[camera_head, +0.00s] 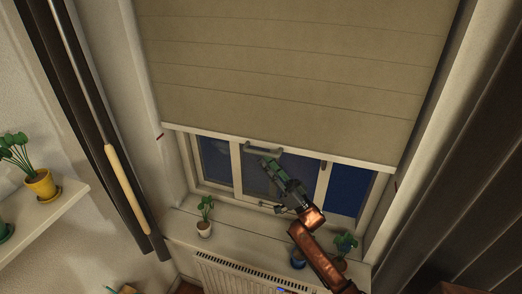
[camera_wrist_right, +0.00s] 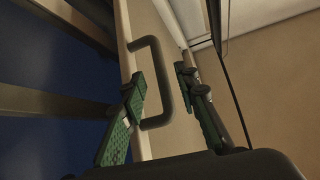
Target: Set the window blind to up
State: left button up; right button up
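The beige window blind (camera_head: 290,65) hangs down over the upper part of the window, with a pale bottom bar (camera_head: 340,160). A grey U-shaped handle (camera_head: 262,148) is fixed to that bar. My right gripper (camera_head: 270,165) is just below the handle in the head view. In the right wrist view, the dark handle (camera_wrist_right: 165,80) shows between the two green-padded fingers of my right gripper (camera_wrist_right: 160,78). The fingers are apart, and I see no firm hold on the handle. My left gripper is out of view.
Below the blind are the window panes (camera_head: 214,160) and a sill with a potted plant (camera_head: 204,215) at left and more pots at right. A radiator (camera_head: 240,275) is underneath. A wand with a wooden grip (camera_head: 126,190) hangs at left; a dark curtain (camera_head: 460,180) is at right.

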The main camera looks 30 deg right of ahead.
aim_at(259, 152)
jog(key=shift+p+x, duration=0.55)
jog(key=shift+x, duration=1.75)
grip_shut()
